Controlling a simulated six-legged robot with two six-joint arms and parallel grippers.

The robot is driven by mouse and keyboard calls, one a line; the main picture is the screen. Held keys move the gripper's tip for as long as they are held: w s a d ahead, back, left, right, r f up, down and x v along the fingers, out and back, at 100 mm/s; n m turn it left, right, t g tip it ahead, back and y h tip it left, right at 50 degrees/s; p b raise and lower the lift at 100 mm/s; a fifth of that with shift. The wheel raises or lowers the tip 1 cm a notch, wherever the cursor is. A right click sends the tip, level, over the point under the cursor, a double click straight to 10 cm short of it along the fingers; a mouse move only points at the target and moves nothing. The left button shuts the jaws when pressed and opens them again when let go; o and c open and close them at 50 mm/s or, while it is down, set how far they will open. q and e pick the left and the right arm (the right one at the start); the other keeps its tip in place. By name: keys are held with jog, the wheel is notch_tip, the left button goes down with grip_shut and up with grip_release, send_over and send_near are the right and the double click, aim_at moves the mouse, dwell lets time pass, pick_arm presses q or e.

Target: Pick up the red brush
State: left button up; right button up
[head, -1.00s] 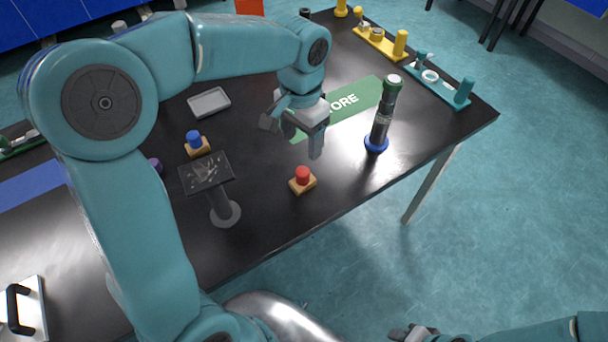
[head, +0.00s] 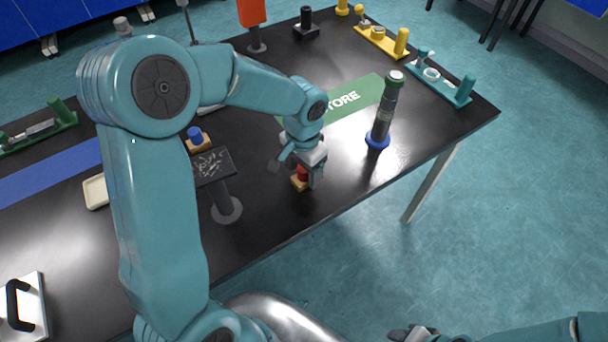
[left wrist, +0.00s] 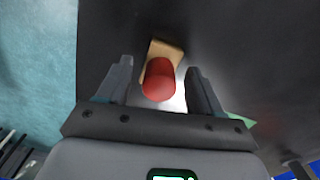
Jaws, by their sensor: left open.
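The red brush (head: 302,174) has a red round top on a tan block and stands on the black table near its front edge. In the left wrist view the red brush (left wrist: 159,80) lies between and a little beyond the fingertips. My left gripper (head: 296,172) is open, just above and around the brush top, partly hiding it in the head view. Its two fingers also show in the left wrist view (left wrist: 160,80), with a gap on each side of the red top. My right gripper (head: 412,333) is at the bottom edge, away from the table; its jaws are unclear.
A blue-topped brush (head: 195,138) and a dark plate on a post (head: 212,165) stand to the left. A dark cylinder with a blue base (head: 382,115) stands to the right. A green mat (head: 362,95) lies behind. The table front right is clear.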

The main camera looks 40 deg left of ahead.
pick_arm(q)
jog(key=c, duration=1.1)
jog(key=shift+c, duration=0.2)
jog(key=shift+r, duration=0.1)
notch_tip(320, 180, up, 20)
jog(key=p, duration=0.2)
jog(key=o, duration=0.3)
jog(key=shift+w, duration=0.1)
jog(key=shift+c, duration=0.9)
